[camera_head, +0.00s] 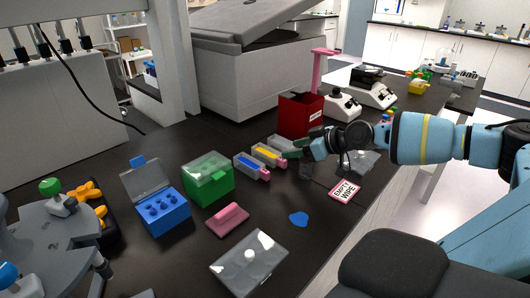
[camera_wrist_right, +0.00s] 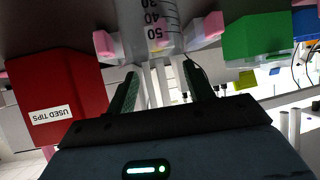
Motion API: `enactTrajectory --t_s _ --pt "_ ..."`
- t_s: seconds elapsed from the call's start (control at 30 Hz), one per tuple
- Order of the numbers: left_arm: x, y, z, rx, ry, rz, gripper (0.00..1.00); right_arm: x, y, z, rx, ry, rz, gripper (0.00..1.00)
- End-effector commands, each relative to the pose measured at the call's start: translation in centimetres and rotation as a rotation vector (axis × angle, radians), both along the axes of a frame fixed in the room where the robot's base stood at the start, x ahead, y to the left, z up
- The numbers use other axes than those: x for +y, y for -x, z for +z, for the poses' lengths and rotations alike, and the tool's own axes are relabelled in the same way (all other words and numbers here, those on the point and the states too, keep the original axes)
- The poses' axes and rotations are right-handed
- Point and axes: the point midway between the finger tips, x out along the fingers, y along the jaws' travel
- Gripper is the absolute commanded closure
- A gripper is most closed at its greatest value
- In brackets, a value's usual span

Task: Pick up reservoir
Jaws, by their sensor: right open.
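Clear reservoirs lie in a row at the middle of the bench. The nearest reservoir (camera_head: 250,168) and the one behind it (camera_head: 268,155) have pink end parts and yellow and blue inside. My right gripper (camera_head: 308,150) is at the right end of the row, with its fingertips partly hidden. In the right wrist view, my right gripper (camera_wrist_right: 160,72) is open. A clear reservoir (camera_wrist_right: 160,28) with volume marks shows just beyond and between its fingertips. I cannot tell whether they touch it. My left gripper is not in view.
A red used-tips bin (camera_head: 300,116) stands behind the row; it also shows in the wrist view (camera_wrist_right: 62,90). The front right bench is mostly clear.

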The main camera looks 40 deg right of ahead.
Motion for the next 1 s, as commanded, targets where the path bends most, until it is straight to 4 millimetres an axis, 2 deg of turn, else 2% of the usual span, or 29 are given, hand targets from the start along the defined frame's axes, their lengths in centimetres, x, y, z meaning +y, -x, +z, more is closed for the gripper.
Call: enactTrajectory --t_s 0.27,0.6,1.0 --pt "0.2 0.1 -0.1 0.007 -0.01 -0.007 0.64 0.1 -0.1 -0.1 -0.001 -0.005 0.001 0.48" --pt "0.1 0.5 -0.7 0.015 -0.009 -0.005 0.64 0.6 -1.9 -1.2 0.0 -0.007 0.002 0.48" --pt "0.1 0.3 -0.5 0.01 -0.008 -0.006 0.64 0.9 -2.9 -1.5 -0.003 -0.008 0.0 0.48"
